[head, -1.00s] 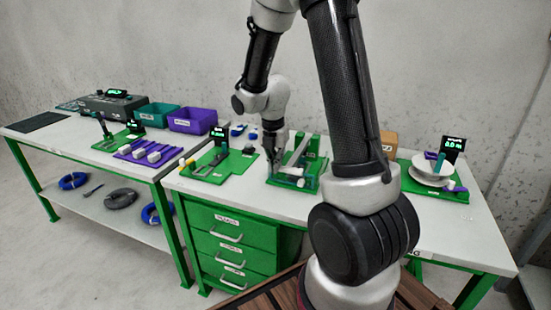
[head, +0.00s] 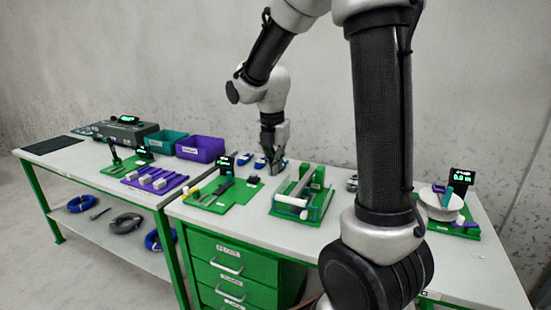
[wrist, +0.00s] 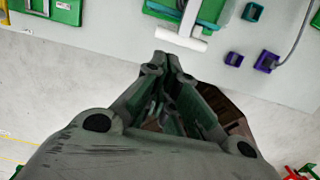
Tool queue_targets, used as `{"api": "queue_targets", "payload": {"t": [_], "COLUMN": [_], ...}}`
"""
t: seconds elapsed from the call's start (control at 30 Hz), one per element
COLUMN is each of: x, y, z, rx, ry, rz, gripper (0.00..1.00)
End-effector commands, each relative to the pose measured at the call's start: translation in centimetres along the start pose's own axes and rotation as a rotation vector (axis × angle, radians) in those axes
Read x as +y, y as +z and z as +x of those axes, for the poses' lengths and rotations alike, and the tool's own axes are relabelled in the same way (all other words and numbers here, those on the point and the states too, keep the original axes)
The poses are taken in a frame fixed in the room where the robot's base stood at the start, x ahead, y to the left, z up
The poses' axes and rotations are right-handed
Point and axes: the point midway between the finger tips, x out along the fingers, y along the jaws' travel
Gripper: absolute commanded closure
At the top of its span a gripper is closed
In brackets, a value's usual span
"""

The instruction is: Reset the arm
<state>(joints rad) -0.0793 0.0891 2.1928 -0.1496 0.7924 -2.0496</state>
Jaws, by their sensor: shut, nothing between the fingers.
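My gripper (head: 274,164) is above the white workbench in the head view, pointing down, near a blue tool and left of the green fixture with a white roller. In the wrist view my gripper (wrist: 172,62) fills the middle, its fingers together and empty. The wrist view shows a white roller (wrist: 180,38) on a green fixture beyond the fingertips. My arm rises from the lower right of the head view and bends over to the gripper.
The green roller fixture (head: 299,203) stands on the bench (head: 262,222). A green plate with a small display (head: 226,162) is left of it, and a white spool (head: 440,203) is at right. Purple (head: 200,148) and teal bins (head: 165,143) stand at the back left. Blue cable coils (head: 80,203) lie on the lower shelf.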

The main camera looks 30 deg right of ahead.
Motion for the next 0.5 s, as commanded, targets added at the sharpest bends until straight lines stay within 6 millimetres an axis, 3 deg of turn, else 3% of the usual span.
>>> {"api": "queue_targets", "payload": {"t": [0.2, 0.5], "x": [0.0, -0.1], "y": [-0.1, -0.2], "z": [-2.4, -2.6], "rx": [0.000, 0.001], "ry": [0.000, -0.002], "rz": [0.001, 0.084], "gripper": [1.00, 1.00]}}
